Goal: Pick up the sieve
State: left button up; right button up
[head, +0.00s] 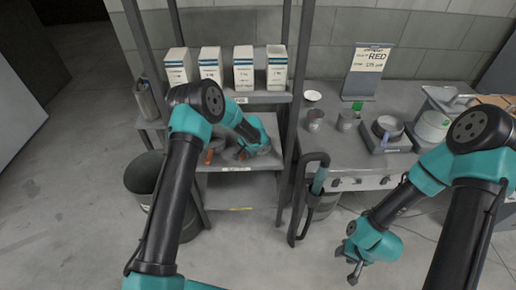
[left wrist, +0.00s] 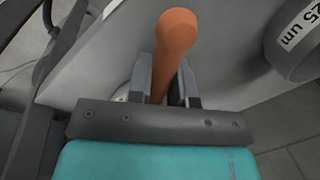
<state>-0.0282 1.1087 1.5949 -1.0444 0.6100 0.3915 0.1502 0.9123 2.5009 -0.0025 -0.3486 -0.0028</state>
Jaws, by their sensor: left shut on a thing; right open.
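A grey cylinder with a white label, its readable part "25 um", lies partly in the left wrist view (left wrist: 297,42); it looks like the sieve. My left gripper (left wrist: 168,85) is shut on an orange rounded handle (left wrist: 176,38), beside and apart from that cylinder. In the head view my left gripper (head: 241,154) is inside the middle level of the shelf rack, among small grey and orange things. What the orange handle belongs to is hidden. My right gripper (head: 351,270) is open and empty, low in front of the bench.
Several white boxes (head: 243,68) stand on the shelf above my left gripper. Rack posts (head: 292,110) rise close to the left arm. A dark bin (head: 146,178) stands at the left.

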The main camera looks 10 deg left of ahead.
pick_arm(q)
grip_shut()
jog(key=shift+r, duration=0.8)
notch_tip(320, 180, up, 2)
jog(key=shift+r, duration=0.15)
jog(key=s+d, duration=0.2)
jog(key=s, duration=0.5)
jog(key=s+d+r, duration=0.1)
jog(key=s+d, duration=0.1)
jog(key=s, duration=0.6)
jog(key=shift+s+d, duration=0.2)
jog(key=shift+d, duration=0.05)
jog(key=shift+r, duration=0.1)
